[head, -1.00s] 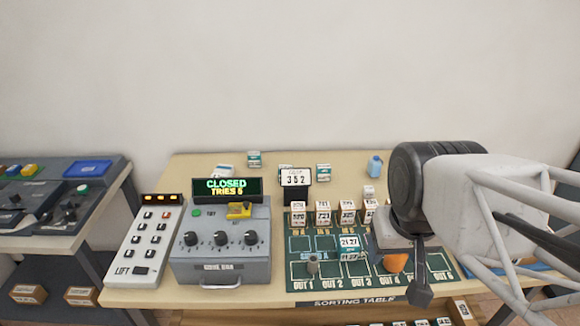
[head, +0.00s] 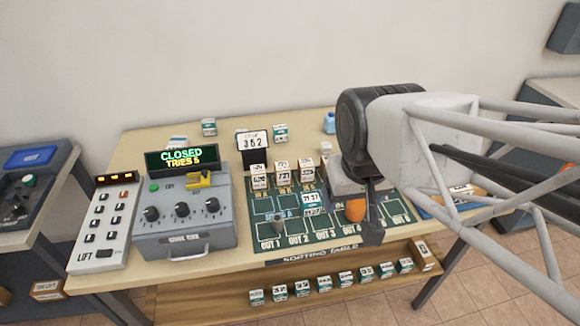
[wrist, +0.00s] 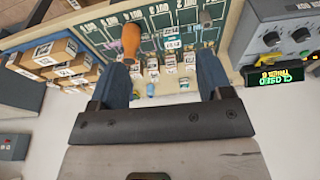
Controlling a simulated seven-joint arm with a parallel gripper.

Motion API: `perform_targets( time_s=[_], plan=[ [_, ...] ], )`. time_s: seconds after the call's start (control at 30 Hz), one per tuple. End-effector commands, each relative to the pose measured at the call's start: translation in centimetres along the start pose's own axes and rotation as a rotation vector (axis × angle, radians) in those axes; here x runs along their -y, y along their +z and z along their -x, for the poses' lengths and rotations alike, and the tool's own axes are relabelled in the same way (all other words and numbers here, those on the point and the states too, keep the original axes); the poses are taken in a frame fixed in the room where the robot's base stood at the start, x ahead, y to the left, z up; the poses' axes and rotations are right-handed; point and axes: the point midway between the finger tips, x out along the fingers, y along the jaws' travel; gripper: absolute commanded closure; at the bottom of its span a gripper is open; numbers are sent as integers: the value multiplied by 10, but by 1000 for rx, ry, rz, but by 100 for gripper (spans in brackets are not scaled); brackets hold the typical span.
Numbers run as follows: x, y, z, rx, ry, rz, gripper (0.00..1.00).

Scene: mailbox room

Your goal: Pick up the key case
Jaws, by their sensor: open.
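I cannot tell for certain which thing is the key case. A yellow piece (head: 200,179) sits on top of the grey dial box (head: 184,212), beside a green button; the box's display reads CLOSED, TRIES 5. My gripper (head: 373,228) hangs over the right part of the sorting table, to the right of the dial box and apart from it. In the wrist view my gripper (wrist: 161,62) shows two spread blue fingers with nothing between them. The dial box also shows at the right edge of the wrist view (wrist: 297,28).
The green sorting mat (head: 290,205) holds several small numbered boxes, a grey peg (head: 277,222) and an orange handle (head: 355,210), close by my gripper. A white lift panel (head: 105,225) stands left of the dial box. A lower shelf (head: 200,300) carries a row of numbered boxes.

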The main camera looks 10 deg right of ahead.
Motion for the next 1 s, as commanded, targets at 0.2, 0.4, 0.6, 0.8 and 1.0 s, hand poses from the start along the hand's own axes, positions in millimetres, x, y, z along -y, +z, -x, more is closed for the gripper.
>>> perform_targets(
  time_s=[0.2, 0.4, 0.6, 0.8, 1.0],
  plan=[
    [1, -18, -13, 24, 1, -125, 28],
    [3, -49, -37, 60, 10, -356, 28],
    [5, -83, -71, 98, 31, -629, 28],
    [8, -113, -110, 133, 63, -903, 28],
    [10, -139, -154, 161, 106, -1173, 28]
  ],
)
